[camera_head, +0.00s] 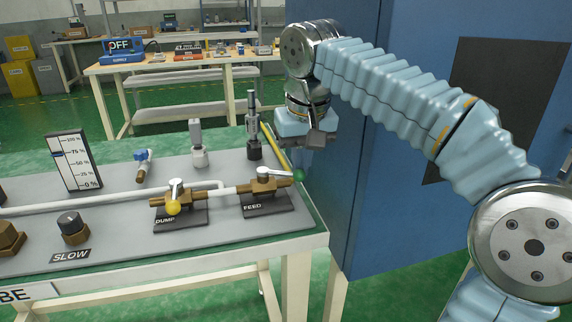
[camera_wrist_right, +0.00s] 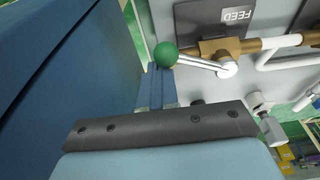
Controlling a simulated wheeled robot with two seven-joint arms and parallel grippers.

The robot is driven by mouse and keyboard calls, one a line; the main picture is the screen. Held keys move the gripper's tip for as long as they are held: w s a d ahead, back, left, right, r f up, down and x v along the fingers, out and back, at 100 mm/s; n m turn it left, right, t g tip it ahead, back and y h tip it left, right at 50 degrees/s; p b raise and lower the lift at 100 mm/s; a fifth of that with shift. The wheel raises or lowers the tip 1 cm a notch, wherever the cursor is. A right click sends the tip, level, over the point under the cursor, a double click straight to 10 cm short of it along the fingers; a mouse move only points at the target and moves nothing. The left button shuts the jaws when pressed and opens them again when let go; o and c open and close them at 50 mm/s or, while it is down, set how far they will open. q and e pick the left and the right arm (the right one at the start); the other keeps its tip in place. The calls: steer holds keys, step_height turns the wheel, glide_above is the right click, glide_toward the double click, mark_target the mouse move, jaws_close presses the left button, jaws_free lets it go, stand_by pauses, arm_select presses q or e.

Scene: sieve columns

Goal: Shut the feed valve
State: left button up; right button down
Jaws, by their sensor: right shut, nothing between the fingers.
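The feed valve (camera_head: 268,185) is a brass body on the white pipe, above a dark plate marked FEED. Its silver lever lies roughly along the pipe, with a green ball knob (camera_head: 299,175) at its right end. In the wrist view the green knob (camera_wrist_right: 166,54) and the lever (camera_wrist_right: 200,63) show close to my right gripper. My right gripper (camera_head: 317,142) is shut and empty, above and slightly right of the knob. In the wrist view its fingertips (camera_wrist_right: 155,75) appear right beside the knob; I cannot tell whether they touch it. My left gripper is not in view.
The dump valve (camera_head: 172,196) with a yellow knob stands left of the feed valve. A tall grey fitting (camera_head: 253,130) stands behind. A level gauge (camera_head: 74,160) is at the left. A large blue cabinet (camera_head: 400,215) stands close on the right.

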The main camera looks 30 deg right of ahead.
mark_target(301, 173)
steer(key=shift+s, duration=0.1)
steer(key=shift+s+a, duration=0.3)
steer(key=shift+s, duration=0.35)
steer(key=shift+s+a+b, duration=0.3)
steer(key=shift+s+a, duration=0.3)
steer(key=shift+s, duration=0.1)
